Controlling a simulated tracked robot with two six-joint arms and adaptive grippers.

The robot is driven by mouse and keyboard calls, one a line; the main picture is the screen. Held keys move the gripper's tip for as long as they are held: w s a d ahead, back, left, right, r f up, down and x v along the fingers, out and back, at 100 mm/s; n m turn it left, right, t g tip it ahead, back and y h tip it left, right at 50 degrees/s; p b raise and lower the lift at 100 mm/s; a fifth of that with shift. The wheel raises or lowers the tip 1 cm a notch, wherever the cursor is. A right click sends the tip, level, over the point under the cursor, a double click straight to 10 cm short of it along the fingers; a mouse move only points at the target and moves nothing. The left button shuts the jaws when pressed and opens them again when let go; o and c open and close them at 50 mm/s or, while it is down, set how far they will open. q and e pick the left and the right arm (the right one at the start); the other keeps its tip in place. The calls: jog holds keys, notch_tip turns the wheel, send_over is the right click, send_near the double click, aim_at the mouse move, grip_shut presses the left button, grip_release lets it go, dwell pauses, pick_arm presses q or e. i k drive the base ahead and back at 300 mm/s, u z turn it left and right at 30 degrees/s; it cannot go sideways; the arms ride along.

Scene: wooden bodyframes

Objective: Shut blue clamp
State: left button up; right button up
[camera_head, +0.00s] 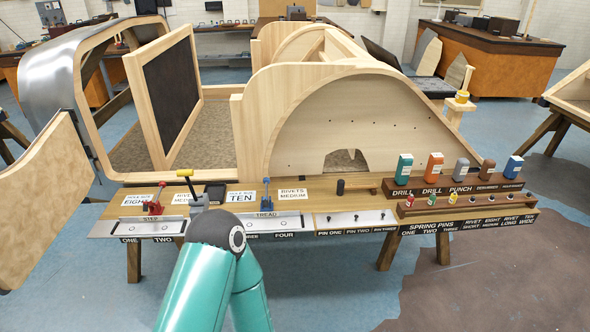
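The blue clamp (266,200) is small and stands on the metal plate along the front of the wooden bench, by the word TREAD. A narrow blue part of it points up; at this size I cannot tell whether it is open or shut. A teal arm of mine rises from the bottom edge, with its grey joint to the left of the clamp and nearer to me. The arm bends back down out of the picture.
Wooden bodyframes (253,120) rise close behind.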

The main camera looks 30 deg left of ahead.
aim_at(267, 179)
jog(key=u, duration=0.1)
jog(key=i, duration=0.8)
jog(key=u, duration=0.6)
